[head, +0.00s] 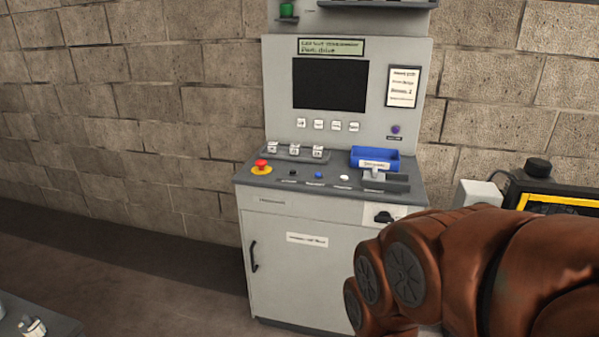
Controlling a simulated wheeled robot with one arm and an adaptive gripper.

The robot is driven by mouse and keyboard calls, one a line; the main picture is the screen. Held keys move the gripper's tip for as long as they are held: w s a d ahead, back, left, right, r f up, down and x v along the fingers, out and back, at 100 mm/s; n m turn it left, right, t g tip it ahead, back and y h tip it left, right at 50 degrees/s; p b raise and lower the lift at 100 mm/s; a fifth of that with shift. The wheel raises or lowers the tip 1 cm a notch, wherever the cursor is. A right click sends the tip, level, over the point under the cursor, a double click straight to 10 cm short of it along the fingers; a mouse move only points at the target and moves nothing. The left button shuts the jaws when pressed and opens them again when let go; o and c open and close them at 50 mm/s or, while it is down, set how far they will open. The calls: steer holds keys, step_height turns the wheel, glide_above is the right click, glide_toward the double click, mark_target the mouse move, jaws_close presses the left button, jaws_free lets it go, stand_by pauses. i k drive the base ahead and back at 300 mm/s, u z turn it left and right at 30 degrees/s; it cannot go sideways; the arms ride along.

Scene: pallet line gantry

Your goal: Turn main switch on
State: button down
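A grey control cabinet (300,262) stands against the block wall, with a dark screen (330,84) in its upright panel. On its upper right front, a black rotary knob (383,216) sits on a pale plate; it looks like the main switch, but its marking is too small to read. The knob's exact setting cannot be told. My brown arm fills the lower right, in front of the cabinet's right side and just below the knob in the picture. My gripper is not visible.
The sloped desk holds a red mushroom button (261,165), small buttons and a blue tray (375,154). A yellow-edged black unit (560,200) stands at right behind my arm. A grey surface (50,322) cuts into the bottom left. Floor left of the cabinet is clear.

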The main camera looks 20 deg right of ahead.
mark_target(384, 217)
steer(key=z, duration=0.85)
